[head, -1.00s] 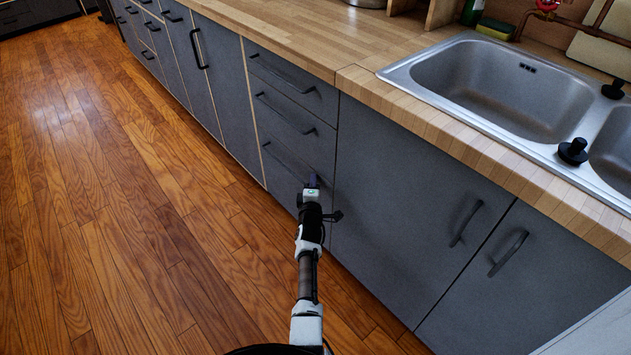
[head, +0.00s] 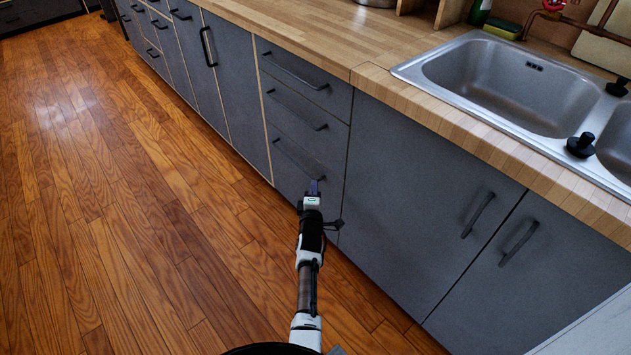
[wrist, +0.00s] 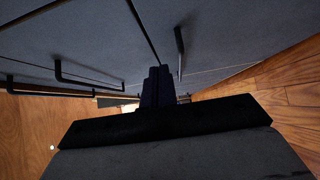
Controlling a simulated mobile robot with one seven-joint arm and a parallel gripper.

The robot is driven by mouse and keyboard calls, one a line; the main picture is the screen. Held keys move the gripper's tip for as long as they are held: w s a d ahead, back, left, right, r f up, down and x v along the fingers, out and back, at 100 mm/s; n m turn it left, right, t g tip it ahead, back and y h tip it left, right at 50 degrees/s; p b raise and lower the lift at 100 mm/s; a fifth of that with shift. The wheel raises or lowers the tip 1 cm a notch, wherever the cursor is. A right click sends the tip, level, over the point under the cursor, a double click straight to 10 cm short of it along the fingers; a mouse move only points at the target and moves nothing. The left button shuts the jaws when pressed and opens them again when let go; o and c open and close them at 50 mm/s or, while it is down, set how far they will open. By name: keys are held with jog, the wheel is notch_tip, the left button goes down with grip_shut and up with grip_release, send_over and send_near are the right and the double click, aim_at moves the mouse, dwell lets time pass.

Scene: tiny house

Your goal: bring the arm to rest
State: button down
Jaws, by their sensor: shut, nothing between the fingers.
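My gripper (head: 314,187) is at the end of my arm, which reaches forward from the bottom of the head view. It is low in front of the grey drawer fronts, near the lowest drawer (head: 290,172) of the stack. In the wrist view my gripper's fingers (wrist: 157,88) are together with nothing between them. Grey cabinet fronts (wrist: 75,42) with dark bar handles fill the upper part of that view. I cannot tell how small the gap is between the fingertips and the fronts.
A wooden countertop (head: 300,32) with a steel double sink (head: 500,85) runs above the cabinets. Dark bar handles (head: 478,214) stick out from the doors and drawers. The wooden floor (head: 110,220) to the left is clear.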

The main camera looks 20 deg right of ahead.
jog(key=p+v, duration=0.1)
jog(key=v, duration=0.6)
jog(key=shift+s+p, duration=0.3)
jog(key=shift+p, duration=0.1)
jog(key=shift+a, duration=0.2)
